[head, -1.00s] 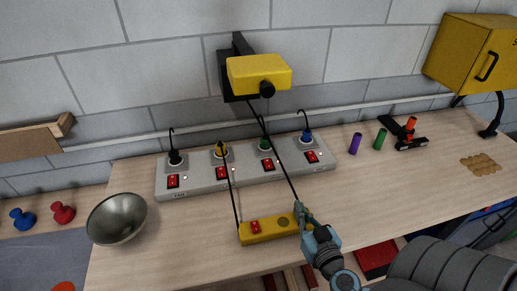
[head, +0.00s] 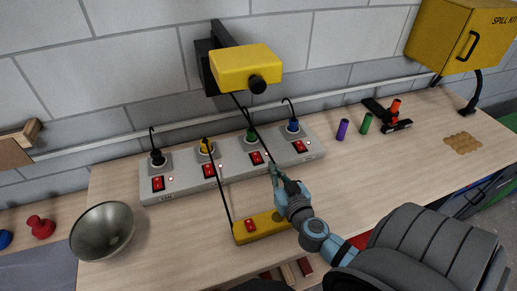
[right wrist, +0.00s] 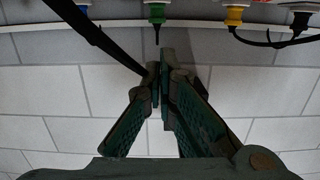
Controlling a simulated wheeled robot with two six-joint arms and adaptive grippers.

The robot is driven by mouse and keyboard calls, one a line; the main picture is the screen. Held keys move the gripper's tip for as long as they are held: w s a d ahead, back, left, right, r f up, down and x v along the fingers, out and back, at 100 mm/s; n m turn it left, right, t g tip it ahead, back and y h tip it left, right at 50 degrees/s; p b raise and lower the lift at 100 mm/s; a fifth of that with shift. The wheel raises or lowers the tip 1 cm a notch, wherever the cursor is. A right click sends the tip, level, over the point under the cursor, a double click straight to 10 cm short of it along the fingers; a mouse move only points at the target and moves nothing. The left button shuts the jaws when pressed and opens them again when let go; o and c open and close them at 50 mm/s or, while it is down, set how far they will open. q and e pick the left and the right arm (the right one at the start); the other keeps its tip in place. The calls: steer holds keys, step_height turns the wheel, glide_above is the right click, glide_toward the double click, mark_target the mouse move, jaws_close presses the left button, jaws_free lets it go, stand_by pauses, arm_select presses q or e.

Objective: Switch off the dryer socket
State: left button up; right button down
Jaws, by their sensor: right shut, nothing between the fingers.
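A grey socket strip (head: 186,188) lies along the back of the bench, with black, yellow, green and blue plugs from left to right. A red switch sits by each plug: by the black (head: 158,184), yellow (head: 209,171), green (head: 257,158) and blue (head: 300,147). The leftmost label seems to read FAN; I cannot read which is the dryer's. My right gripper (head: 274,169) is shut and empty, its tips just right of the green plug's switch; contact cannot be told. In the right wrist view its fingers (right wrist: 160,70) point towards the green plug (right wrist: 156,12). My left gripper is out of view.
A yellow unit (head: 246,66) hangs on the wall, its black cords crossing in front of the strip near my right gripper. A yellow box (head: 258,229) with a red switch lies in front. A metal bowl (head: 102,230) stands left; purple (head: 342,130) and green (head: 366,123) cylinders stand right.

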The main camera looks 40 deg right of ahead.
glide_above(260, 159)
steer(key=shift+s+a+f, duration=0.15)
steer(key=shift+s+f, duration=0.2)
steer(key=shift+f, duration=0.35)
steer(key=f+b, duration=0.1)
steer(key=f, duration=0.1)
steer(key=w+f+b, duration=0.1)
steer(key=f+b, duration=0.1)
steer(key=shift+s+f, duration=0.1)
steer(key=shift+f, duration=0.05)
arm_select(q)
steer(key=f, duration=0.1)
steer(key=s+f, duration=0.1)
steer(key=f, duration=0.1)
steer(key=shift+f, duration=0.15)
